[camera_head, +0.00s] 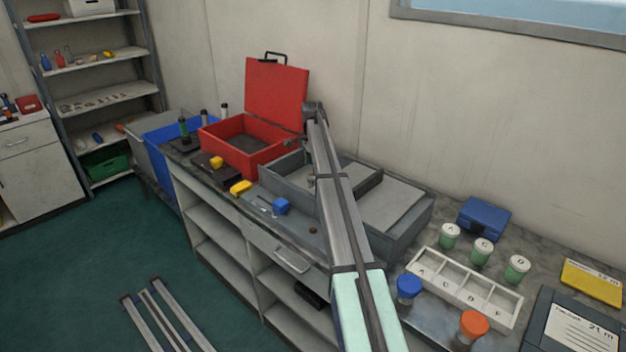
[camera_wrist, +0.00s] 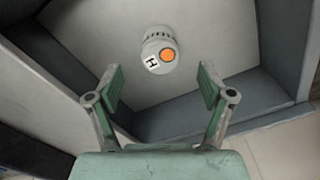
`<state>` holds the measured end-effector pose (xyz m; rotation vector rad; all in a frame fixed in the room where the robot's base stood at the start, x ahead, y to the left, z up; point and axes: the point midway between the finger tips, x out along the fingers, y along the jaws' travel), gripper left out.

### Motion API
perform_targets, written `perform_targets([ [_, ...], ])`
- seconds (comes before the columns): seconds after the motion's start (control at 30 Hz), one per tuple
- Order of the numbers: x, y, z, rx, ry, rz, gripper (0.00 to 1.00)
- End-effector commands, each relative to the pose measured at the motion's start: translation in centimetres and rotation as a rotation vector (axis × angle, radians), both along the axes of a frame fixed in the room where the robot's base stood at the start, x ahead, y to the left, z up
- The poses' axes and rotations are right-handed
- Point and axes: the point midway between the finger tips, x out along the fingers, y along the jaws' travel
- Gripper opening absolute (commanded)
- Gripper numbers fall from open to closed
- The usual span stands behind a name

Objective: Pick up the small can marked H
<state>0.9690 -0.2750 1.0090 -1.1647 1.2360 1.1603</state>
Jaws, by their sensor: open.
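The small can marked H (camera_wrist: 158,52) is pale, with an H label, an orange disc and dark slots near one end. In the wrist view it sits on the light floor of a grey-walled space (camera_wrist: 275,97). My gripper (camera_wrist: 160,82) is open and empty, its two green-padded fingers spread wide. The can lies ahead of the fingertips, roughly centred between them and apart from both. I cannot make out this can or the fingers in the head view, where my arm covers part of the grey case (camera_head: 405,235).
Beside the grey case stands an open red toolbox (camera_head: 222,137). To the right are a white compartment tray (camera_head: 437,262), several lettered green-white cans (camera_head: 482,252), a blue-capped jar (camera_head: 409,288) and an orange-capped jar (camera_head: 473,325). Grey walls border the can's space on the left and right.

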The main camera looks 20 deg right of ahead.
Motion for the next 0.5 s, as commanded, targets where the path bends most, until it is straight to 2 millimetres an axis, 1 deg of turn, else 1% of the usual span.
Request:
perform_targets([
  [0.1, 0.0, 0.0, -0.8, 0.0, -0.001, 0.0, 0.81],
  [0.37, -0.1, -0.1, -2.0, 0.001, 0.0, 0.0, 0.81],
  [0.5, -0.1, -0.4, -3.6, 0.001, 0.002, 0.0, 0.81],
])
